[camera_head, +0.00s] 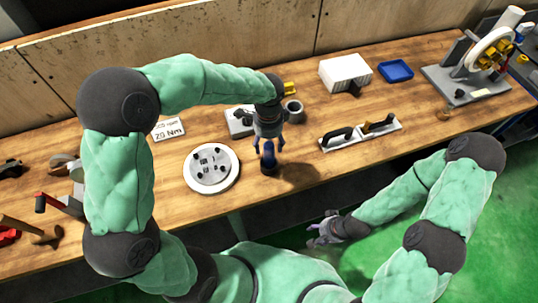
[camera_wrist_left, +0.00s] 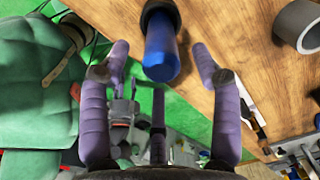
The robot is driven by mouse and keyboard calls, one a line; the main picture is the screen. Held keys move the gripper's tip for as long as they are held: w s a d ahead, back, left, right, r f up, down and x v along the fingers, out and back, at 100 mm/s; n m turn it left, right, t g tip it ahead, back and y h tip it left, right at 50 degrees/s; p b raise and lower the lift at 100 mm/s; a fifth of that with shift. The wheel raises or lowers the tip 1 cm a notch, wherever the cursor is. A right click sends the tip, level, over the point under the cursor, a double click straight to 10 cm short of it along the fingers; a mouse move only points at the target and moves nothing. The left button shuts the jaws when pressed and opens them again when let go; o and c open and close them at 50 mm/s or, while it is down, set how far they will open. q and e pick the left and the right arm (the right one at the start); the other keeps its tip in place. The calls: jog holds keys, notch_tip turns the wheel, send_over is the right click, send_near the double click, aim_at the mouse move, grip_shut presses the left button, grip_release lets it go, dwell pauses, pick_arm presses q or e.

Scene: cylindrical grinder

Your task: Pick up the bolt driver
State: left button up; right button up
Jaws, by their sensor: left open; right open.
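The bolt driver (camera_wrist_left: 161,50), a blue cylinder with a black end, stands near the table's front edge in the left wrist view. In the head view its dark lower end (camera_head: 269,169) shows below my left gripper (camera_head: 268,150), which hides much of the rest. My left gripper (camera_wrist_left: 158,70) is open, with its purple fingers to either side of the blue part; I see no contact. My right gripper (camera_head: 325,232) is open and empty, low in front of the table, over the green floor.
A round plate with bolts (camera_head: 211,168) lies left of the driver, with a 20 Nm sign (camera_head: 168,129) behind it. A grey ring (camera_head: 293,111) stands behind the driver. Bare table lies between.

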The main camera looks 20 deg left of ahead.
aim_at(269, 156)
pick_arm(q)
notch_tip(269, 156, down, 5)
jog(key=shift+d+r+b, duration=0.1)
jog(key=shift+b, duration=0.45)
jog(key=shift+c, duration=0.3)
jog(key=c, duration=1.2)
jog(key=shift+w, duration=0.1)
jog(key=shift+r, duration=0.1)
